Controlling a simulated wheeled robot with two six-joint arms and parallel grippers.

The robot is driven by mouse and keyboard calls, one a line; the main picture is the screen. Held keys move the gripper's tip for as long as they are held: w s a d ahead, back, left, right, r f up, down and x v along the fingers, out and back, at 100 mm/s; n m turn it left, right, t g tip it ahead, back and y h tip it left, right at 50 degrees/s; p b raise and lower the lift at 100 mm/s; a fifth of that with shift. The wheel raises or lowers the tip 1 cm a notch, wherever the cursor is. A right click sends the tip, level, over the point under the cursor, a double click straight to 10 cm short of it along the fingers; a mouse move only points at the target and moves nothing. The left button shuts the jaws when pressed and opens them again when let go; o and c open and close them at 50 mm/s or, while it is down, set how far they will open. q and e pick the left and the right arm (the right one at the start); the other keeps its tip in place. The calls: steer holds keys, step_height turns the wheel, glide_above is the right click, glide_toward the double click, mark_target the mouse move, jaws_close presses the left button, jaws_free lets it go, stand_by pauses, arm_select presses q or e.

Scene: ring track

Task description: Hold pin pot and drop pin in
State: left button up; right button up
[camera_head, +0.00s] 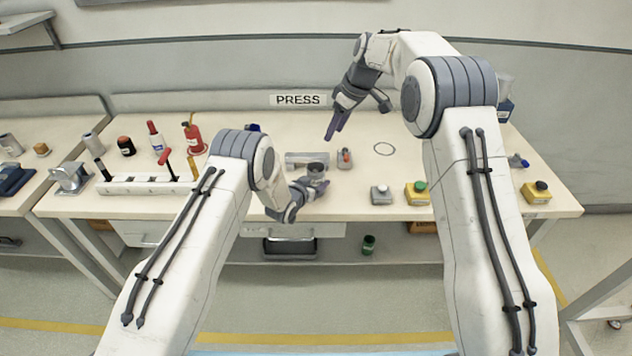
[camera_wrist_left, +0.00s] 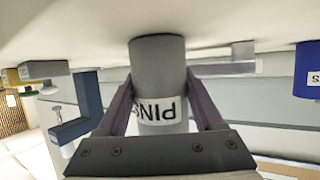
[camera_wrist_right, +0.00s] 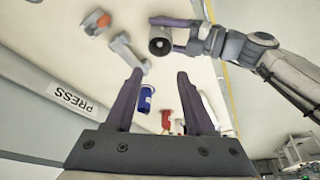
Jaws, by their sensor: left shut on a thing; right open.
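The pin pot (camera_head: 316,169) is a small grey cylinder on the bench near its front middle. In the left wrist view the pot (camera_wrist_left: 158,65) shows a white label reading PINS. My left gripper (camera_head: 312,188) is shut around the pot's sides, one finger on each side. My right gripper (camera_head: 335,123) is raised above the bench, behind the pot. It is open, and nothing shows between its fingers (camera_wrist_right: 157,98). In the right wrist view the pot's round mouth (camera_wrist_right: 160,45) faces up with a dark inside. I cannot make out a pin for certain.
A grey bracket (camera_head: 298,158) lies just behind the pot. A small grey block with an orange part (camera_head: 344,159) stands right of it. Button boxes (camera_head: 417,194) line the front right. A white strip with a red-handled lever (camera_head: 150,185) and several bottles stand at left.

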arm_select(q)
steer(key=o, duration=1.4)
steer(key=shift+c, duration=0.2)
arm_select(e)
steer(key=shift+v, duration=1)
arm_select(q)
steer(key=v, duration=1.2)
arm_select(e)
steer(key=shift+d, duration=0.1)
